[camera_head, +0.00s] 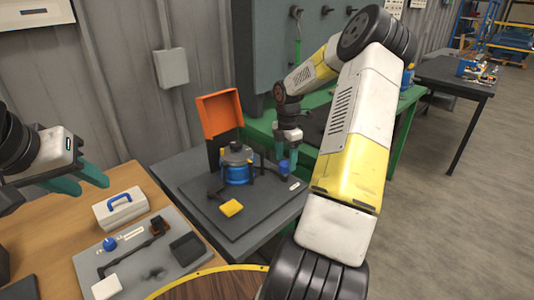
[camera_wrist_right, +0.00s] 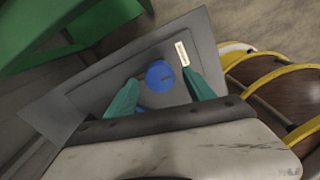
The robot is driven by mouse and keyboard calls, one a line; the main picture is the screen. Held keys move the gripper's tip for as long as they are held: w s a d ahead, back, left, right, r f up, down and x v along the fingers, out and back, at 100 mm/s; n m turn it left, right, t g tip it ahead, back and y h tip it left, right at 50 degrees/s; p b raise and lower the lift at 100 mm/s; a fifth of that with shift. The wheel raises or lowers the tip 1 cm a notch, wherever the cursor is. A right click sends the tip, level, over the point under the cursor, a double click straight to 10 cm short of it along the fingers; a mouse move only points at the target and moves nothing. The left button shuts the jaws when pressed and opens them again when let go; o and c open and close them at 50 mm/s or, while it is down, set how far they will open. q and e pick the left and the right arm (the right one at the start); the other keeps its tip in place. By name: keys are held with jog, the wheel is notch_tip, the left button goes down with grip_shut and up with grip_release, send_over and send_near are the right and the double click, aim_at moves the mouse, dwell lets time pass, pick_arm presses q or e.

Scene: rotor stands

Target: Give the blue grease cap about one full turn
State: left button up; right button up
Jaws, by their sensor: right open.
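The blue grease cap (camera_head: 284,168) stands at the right of the dark rotor stand plate (camera_head: 246,222). In the right wrist view the cap (camera_wrist_right: 160,74) is a round blue disc with a small dark mark. My right gripper (camera_head: 287,158) points down over it. Its teal fingers (camera_wrist_right: 160,80) are open, one on each side of the cap, with a visible gap to each. Whether the fingertips are level with the cap or above it is hard to tell. My left gripper (camera_head: 95,180) is open and empty above the wooden table at the left.
A grey-topped blue housing (camera_head: 236,170) with an orange panel (camera_head: 219,113) behind it stands left of the cap.

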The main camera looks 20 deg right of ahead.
jog(key=shift+f, duration=0.6)
jog(key=shift+c, duration=0.2)
grip_shut()
jog(key=shift+m, duration=0.4)
